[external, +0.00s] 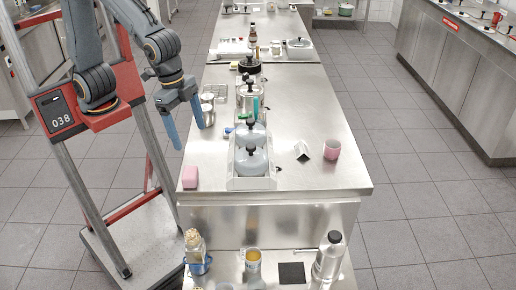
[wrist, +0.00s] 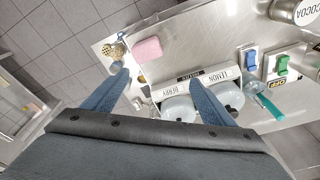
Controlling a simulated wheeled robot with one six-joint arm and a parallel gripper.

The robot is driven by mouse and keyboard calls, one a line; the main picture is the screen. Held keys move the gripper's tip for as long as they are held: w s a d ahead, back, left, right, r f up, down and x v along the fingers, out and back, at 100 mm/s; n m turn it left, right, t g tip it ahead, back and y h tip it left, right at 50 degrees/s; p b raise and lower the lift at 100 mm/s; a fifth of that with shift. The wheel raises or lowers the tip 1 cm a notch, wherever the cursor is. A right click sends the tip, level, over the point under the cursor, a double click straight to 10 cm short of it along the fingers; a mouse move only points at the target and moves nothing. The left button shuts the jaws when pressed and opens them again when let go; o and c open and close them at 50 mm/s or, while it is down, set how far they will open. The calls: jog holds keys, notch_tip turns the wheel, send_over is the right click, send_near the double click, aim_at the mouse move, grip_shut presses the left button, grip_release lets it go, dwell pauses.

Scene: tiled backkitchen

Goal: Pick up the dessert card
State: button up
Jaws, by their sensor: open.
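A small white folded card (external: 302,149) stands on the steel counter, left of a pink cup, in the external view. No writing on it is legible, so I cannot confirm it is the dessert card. I cannot make it out in the wrist view. My gripper (external: 183,125) is open and empty beside the counter's left edge, well left of the card. In the wrist view my gripper (wrist: 158,79) has its fingers spread, with a pink block (wrist: 148,48) beyond them.
A white rack (external: 250,184) with lidded domes stands between my gripper and the card; its labels read LEMON (wrist: 223,75) and BERRY (wrist: 168,92). The pink cup (external: 332,149) is close to the card. A bottle (external: 328,258) stands on the lower front surface. The counter's right side is mostly clear.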

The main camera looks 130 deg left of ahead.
jog(key=w+a+n, duration=0.1)
jog(key=w+a, duration=0.2)
jog(key=a, duration=0.1)
jog(key=w+a+n, duration=0.1)
jog(key=w+a, duration=0.2)
jog(key=a, duration=0.1)
jog(key=w+a+n+y, duration=0.1)
jog(key=w+a, duration=0.2)
jog(key=a, duration=0.2)
jog(key=shift+w+f+t, duration=0.15)
jog(key=shift+w+t, duration=0.2)
jog(key=shift+t, duration=0.05)
jog(key=w+a+f+n+y, duration=0.1)
jog(key=w+a+n, duration=0.15)
jog(key=a, duration=0.55)
jog(key=w+a+f+n, duration=0.1)
jog(key=w+a, duration=0.2)
jog(key=a, duration=0.5)
send_near(302, 146)
notch_tip(302, 146, down, 2)
jog(key=shift+t+y, duration=0.3)
jog(key=shift+p+x, duration=1.3)
jog(key=shift+x, duration=2.15)
jog(key=shift+d, duration=0.1)
jog(key=c, duration=1.1)
